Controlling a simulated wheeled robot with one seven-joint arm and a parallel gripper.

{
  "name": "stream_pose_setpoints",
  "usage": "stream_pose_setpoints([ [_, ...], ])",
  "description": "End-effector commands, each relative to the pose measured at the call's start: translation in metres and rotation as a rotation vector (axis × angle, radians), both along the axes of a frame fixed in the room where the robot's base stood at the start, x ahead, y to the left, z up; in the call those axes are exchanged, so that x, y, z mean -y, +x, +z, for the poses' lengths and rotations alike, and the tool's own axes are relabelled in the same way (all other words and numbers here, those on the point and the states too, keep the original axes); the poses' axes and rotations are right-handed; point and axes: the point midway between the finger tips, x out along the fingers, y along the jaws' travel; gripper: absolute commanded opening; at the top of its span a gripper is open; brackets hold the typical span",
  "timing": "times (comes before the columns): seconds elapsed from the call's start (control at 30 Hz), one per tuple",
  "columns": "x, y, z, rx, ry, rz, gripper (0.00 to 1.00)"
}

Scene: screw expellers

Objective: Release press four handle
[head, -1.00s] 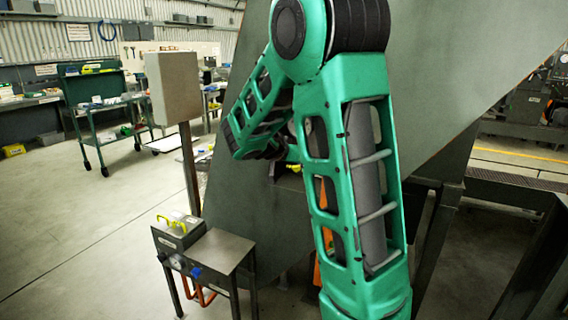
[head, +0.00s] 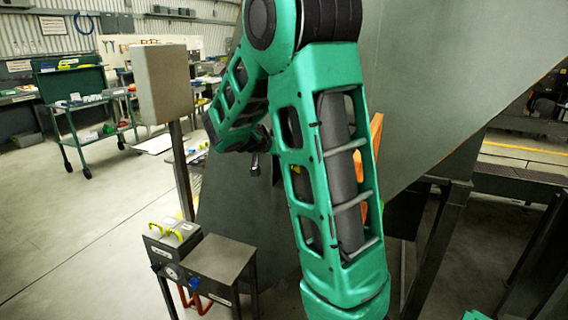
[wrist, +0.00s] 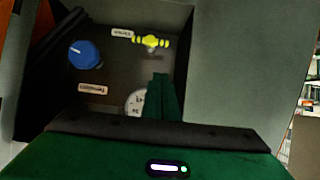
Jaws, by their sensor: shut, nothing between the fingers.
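In the wrist view, a dark recessed panel carries a small yellow handle (wrist: 150,41), a blue knob (wrist: 85,54) and a round white gauge (wrist: 135,102). Which press this panel belongs to cannot be told. My gripper (wrist: 161,80) has its green fingers together and empty. They point into the recess, below the yellow handle in the picture and apart from it, and partly cover the gauge. In the head view my green arm reaches toward the large grey press body (head: 420,90). The gripper and panel are not clearly visible there.
A small metal table (head: 222,262) with a box bearing yellow handles (head: 175,230) stands at lower left. A grey box on a post (head: 162,84) stands behind it. A green cart (head: 100,115) is farther back. Orange parts (head: 376,135) show behind my arm. Floor at left is clear.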

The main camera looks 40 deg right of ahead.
Motion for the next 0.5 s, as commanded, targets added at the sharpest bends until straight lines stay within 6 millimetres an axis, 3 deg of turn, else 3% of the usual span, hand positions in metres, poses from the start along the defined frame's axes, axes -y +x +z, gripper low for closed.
stream_pose_setpoints([
  [0.17,0.016,0.004,-0.009,-0.002,-0.001,-0.004,0.00],
  [0.5,0.066,0.024,-0.041,-0.002,0.000,-0.006,0.00],
])
